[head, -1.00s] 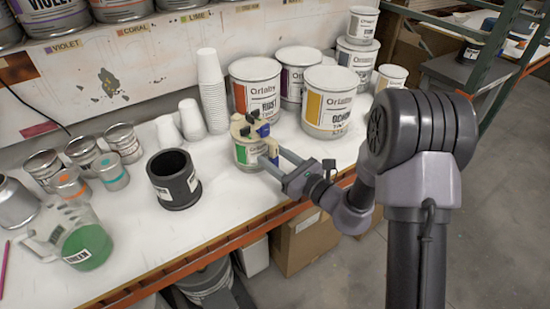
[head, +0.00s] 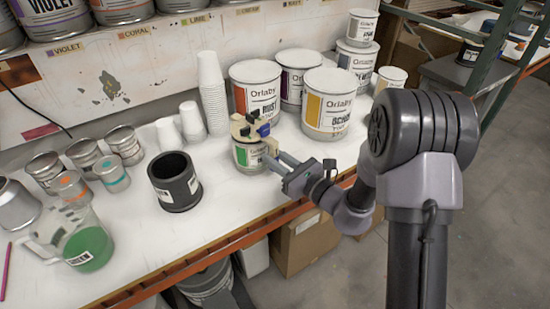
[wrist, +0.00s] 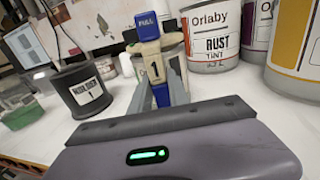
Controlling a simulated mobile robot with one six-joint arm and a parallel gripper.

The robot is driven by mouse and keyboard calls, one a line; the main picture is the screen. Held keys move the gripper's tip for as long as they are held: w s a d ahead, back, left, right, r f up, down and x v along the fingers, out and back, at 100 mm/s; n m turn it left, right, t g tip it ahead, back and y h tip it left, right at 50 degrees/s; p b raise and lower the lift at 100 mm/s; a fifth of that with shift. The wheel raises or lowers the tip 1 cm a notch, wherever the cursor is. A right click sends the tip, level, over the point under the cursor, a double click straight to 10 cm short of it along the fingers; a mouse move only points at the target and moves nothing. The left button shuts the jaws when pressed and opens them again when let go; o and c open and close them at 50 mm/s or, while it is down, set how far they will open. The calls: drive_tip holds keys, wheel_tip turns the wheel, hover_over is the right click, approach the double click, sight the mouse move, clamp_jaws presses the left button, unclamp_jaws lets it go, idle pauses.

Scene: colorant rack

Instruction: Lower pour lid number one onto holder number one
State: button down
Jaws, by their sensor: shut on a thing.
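The beige pour lid (head: 243,127) has blue parts and sits on or just over a small can with a green label (head: 247,157); whether it touches the rim is unclear. In the wrist view the lid (wrist: 153,70) shows a "1" and a blue tab on top. My gripper (head: 276,153) is shut on the lid's near side. The black cylindrical holder (head: 174,182) stands upright on the bench, left of the can, with its open top showing dark. In the wrist view the holder (wrist: 87,88) is left of the lid, its label ending in "1".
Large Orlaby cans, including rust (head: 256,94) and ochre (head: 328,103), stand behind and right of the lid. Stacked white cups (head: 212,95) are behind. Small cans and a jug of green liquid (head: 86,245) stand left. White bench between holder and can is clear.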

drive_tip(key=shift+r, duration=0.15)
wheel_tip(320, 180, up, 12)
drive_tip(key=p, duration=1)
drive_tip(key=shift+f+p, duration=0.25)
drive_tip(key=shift+p, duration=0.15)
